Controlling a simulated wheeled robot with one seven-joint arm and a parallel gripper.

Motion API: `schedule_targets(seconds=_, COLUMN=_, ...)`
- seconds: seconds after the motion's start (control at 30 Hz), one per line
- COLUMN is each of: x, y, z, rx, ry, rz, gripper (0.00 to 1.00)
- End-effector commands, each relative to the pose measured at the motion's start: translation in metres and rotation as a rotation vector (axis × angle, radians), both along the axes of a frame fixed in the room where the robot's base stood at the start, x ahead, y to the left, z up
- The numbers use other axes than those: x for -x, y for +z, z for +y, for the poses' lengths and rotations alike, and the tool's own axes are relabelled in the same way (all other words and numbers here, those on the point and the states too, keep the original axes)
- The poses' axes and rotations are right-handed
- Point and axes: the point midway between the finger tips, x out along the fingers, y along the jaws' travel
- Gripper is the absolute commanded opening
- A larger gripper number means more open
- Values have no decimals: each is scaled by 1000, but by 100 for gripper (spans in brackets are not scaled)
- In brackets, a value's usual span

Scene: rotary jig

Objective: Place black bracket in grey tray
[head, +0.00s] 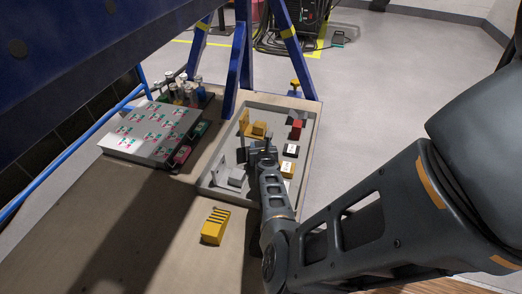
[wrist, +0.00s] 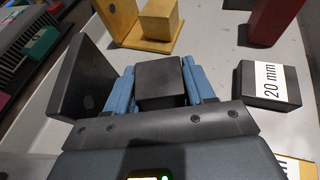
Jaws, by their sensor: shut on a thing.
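The black bracket (wrist: 81,84) has an upright dark plate with a hole and a black block. In the wrist view the block sits between the two blue fingertips of my gripper (wrist: 160,84), which is shut on it. In the head view my gripper (head: 262,147) is over the middle of the grey tray (head: 268,113), and the bracket is mostly hidden there by the gripper. The tray is shallow and rimmed, with several parts in it. I cannot tell whether the bracket touches the tray floor.
The tray holds a yellow bracket (head: 257,130), a red part (head: 297,130), a black 20 mm block (wrist: 266,86), a yellow labelled block (head: 287,169) and a grey part (head: 224,176). A grey panel (head: 150,130) stands left; blue posts rise behind.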

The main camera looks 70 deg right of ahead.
Motion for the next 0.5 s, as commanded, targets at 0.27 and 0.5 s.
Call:
schedule_targets(seconds=0.27, x=0, y=-1, z=0, rx=1, ry=0, rz=-2, gripper=3)
schedule_targets(seconds=0.5, x=0, y=-1, z=0, rx=0, ry=0, rz=-1, gripper=74)
